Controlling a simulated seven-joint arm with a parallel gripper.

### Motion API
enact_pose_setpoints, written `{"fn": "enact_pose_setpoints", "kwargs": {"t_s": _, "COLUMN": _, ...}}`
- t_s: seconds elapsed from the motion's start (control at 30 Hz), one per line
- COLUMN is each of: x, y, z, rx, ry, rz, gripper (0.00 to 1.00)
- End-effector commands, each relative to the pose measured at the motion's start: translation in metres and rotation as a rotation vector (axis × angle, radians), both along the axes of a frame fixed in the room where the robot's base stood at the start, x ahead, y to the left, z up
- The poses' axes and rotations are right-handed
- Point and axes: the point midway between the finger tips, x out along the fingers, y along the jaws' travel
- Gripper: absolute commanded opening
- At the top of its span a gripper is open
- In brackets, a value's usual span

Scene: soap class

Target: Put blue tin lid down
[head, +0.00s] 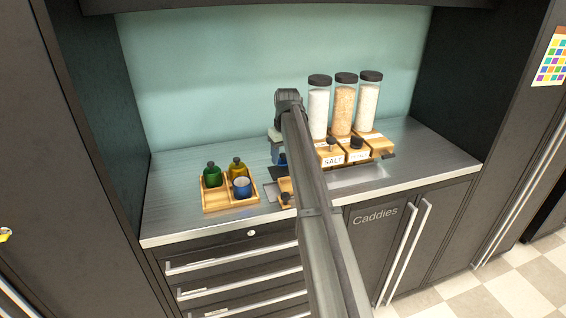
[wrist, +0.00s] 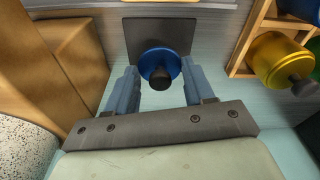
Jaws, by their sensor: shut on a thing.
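My gripper (wrist: 158,68) is shut on the blue tin lid (wrist: 155,55), a round blue disc with a black knob, which sits between the fingers. Past the lid lies a dark square pad (wrist: 175,25), also in the head view (head: 271,190). In the head view my gripper (head: 279,157) is over the counter, partly behind my arm; the lid shows as a small blue patch (head: 283,159). The blue tin (head: 241,188) stands lidless in the wooden caddy (head: 220,208) on the left. I cannot tell whether the lid touches the pad.
The caddy also holds a green tin (head: 212,176) and a yellow tin (head: 237,168), both with dark-knobbed lids. Tall jars (head: 343,108) and wooden boxes marked with labels (head: 331,158) stand right of my arm. The steel counter (head: 175,190) is clear at left.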

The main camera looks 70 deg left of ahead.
Motion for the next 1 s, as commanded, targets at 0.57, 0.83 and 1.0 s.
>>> {"fn": "enact_pose_setpoints", "kwargs": {"t_s": 0.57, "x": 0.0, "y": 0.0, "z": -0.03, "rx": 0.0, "ry": 0.0, "rz": 0.0, "gripper": 0.24}}
{"fn": "enact_pose_setpoints", "kwargs": {"t_s": 0.83, "x": 0.0, "y": 0.0, "z": -0.031, "rx": 0.0, "ry": 0.0, "rz": 0.0, "gripper": 0.71}}
{"fn": "enact_pose_setpoints", "kwargs": {"t_s": 1.0, "x": 0.0, "y": 0.0, "z": -0.031, "rx": 0.0, "ry": 0.0, "rz": 0.0, "gripper": 0.78}}
